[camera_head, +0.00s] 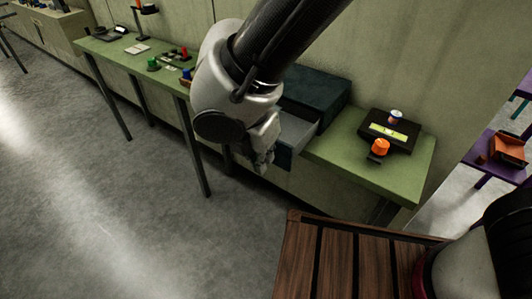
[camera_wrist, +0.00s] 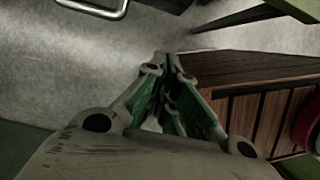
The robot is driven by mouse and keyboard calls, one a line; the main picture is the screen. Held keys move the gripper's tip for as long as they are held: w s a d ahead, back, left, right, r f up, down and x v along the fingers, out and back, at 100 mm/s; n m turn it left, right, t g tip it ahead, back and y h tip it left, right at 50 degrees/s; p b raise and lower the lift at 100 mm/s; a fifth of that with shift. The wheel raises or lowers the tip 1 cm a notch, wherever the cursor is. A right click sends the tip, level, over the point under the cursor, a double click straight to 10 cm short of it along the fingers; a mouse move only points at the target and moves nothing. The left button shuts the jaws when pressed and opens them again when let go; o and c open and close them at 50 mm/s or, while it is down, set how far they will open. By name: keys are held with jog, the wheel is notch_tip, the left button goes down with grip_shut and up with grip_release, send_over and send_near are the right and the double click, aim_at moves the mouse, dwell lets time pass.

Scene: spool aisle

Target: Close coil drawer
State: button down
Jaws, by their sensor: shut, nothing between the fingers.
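The dark teal drawer cabinet (camera_head: 318,92) sits on the green table, partly hidden behind my arm. Its grey coil drawer (camera_head: 303,137) sticks out toward the aisle, so it stands open. My arm hides much of the drawer, and I cannot see what is inside. My gripper (camera_head: 263,167) points down in front of the drawer's outer end; I cannot tell whether it touches. In the wrist view my gripper's fingers (camera_wrist: 168,62) are together with nothing between them. A metal bar handle (camera_wrist: 95,10) shows at that view's top left; I cannot tell whether it is the drawer's.
The green table (camera_head: 345,155) runs along the wall. To the right of the cabinet a black device (camera_head: 400,130) and an orange knob-like object (camera_head: 380,147) stand on it. Small coloured items lie on the left stretch. A purple table (camera_head: 487,155) is far right. The grey floor at left is clear.

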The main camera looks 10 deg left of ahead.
aim_at(277, 163)
jog(key=shift+w+d+f, duration=0.35)
jog(key=shift+w+f, duration=0.55)
jog(key=shift+f, duration=0.25)
jog(key=shift+w+d+f, duration=0.4)
jog(key=shift+w+f, duration=0.5)
jog(key=shift+f, duration=0.2)
jog(key=shift+w+d+f, duration=0.35)
jog(key=shift+w+f, duration=0.55)
jog(key=shift+f, duration=0.25)
jog(key=w+d, duration=0.2)
jog(key=w, duration=0.3)
jog(key=w+d, duration=0.2)
jog(key=w, duration=0.3)
jog(key=w+d, duration=0.2)
jog(key=w, duration=0.4)
jog(key=shift+d, duration=0.3)
